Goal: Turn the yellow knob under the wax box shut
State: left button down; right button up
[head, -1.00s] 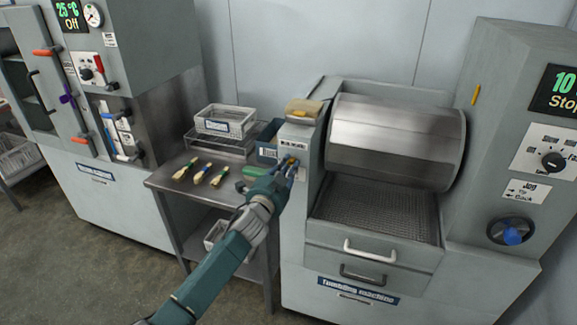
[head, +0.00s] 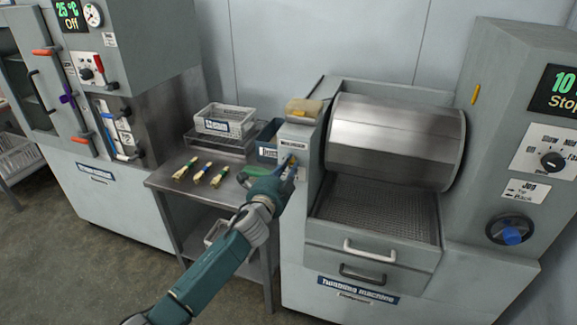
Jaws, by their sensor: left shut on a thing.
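The wax box (head: 304,108), a small tan-topped box, sits on the upper left corner of the tumbling machine, beside its drum. My left gripper (head: 290,165) is at the front panel below the wax box and a white label (head: 289,146). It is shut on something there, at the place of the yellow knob. The fingers hide nearly all of the knob, so I cannot tell its angle. My right gripper is not in view.
The tumbling machine's steel drum (head: 396,140) is just right of my left gripper. Drawer handles (head: 369,250) stick out below.

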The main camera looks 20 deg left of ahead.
pick_arm(q)
jog(key=shift+a+f, duration=0.1)
jog(key=shift+f, duration=0.05)
jog(key=c, duration=1.6)
grip_release()
jog(key=s, duration=1.2)
jog(key=shift+a+r, duration=0.25)
jog(key=shift+a, duration=0.05)
